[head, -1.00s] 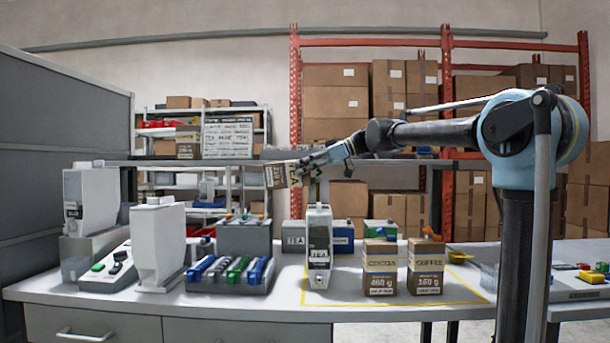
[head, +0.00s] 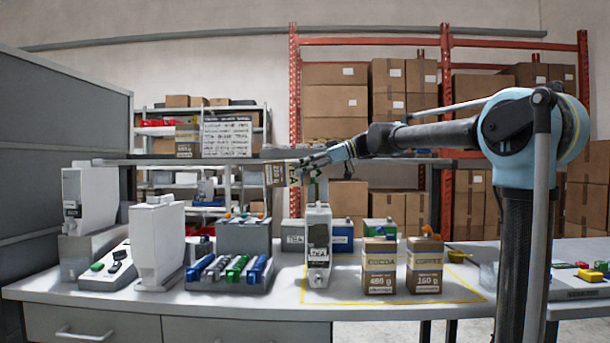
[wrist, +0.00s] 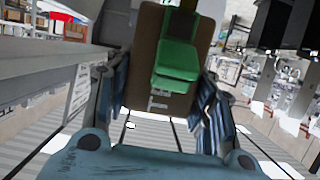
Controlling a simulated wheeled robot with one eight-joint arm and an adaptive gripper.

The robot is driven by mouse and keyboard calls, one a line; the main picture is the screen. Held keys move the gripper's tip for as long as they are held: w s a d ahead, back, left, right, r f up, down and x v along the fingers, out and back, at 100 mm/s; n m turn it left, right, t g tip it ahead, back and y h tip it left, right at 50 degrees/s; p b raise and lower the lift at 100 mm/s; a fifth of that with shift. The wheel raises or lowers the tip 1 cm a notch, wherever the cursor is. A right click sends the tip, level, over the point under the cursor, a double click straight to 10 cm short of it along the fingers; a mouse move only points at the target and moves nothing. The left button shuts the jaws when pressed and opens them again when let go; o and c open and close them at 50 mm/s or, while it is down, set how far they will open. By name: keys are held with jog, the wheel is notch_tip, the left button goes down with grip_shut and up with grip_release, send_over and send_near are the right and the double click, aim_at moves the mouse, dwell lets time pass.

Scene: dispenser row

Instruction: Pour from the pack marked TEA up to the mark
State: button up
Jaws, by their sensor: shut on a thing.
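The TEA pack (head: 279,174) is brown and cream and is held tipped on its side, above the white TEA dispenser (head: 318,246). My gripper (head: 303,165) is shut on the pack. In the wrist view the brown pack (wrist: 150,55) with a green part (wrist: 178,62) on it sits between my two fingers (wrist: 165,95). The dispenser stands upright on the bench inside a yellow outline. Its dark front strip shows, but I cannot make out the mark or the fill level. No stream shows clearly.
The COCOA pack (head: 380,267) and the COFFEE pack (head: 425,267) stand right of the dispenser. Two white dispensers, one of them nearer (head: 157,243), stand at left. A grey rack with colored clips (head: 232,270) lies between. A shelf edge (head: 225,161) runs behind my gripper.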

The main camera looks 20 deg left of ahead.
jog(key=shift+w+d+f+y, duration=0.1)
jog(key=shift+d+f+y, duration=0.3)
jog(key=shift+y, duration=0.5)
dwell(1.6)
jog(key=shift+w+d+r+g+y, duration=0.15)
jog(key=shift+d+g+y, duration=0.4)
jog(key=shift+y, duration=0.55)
dwell(2.3)
dwell(0.4)
jog(key=shift+s+a+r+t+h, duration=0.15)
jog(key=shift+a+h, duration=0.15)
jog(key=shift+h, duration=0.3)
jog(key=shift+a+f+t+h, duration=0.15)
jog(key=shift+a+h, duration=0.1)
jog(key=shift+h, duration=0.35)
jog(key=shift+s+a+r+t+h, duration=0.15)
jog(key=shift+a+h, duration=0.15)
jog(key=shift+h, duration=0.3)
jog(key=shift+w, duration=0.2)
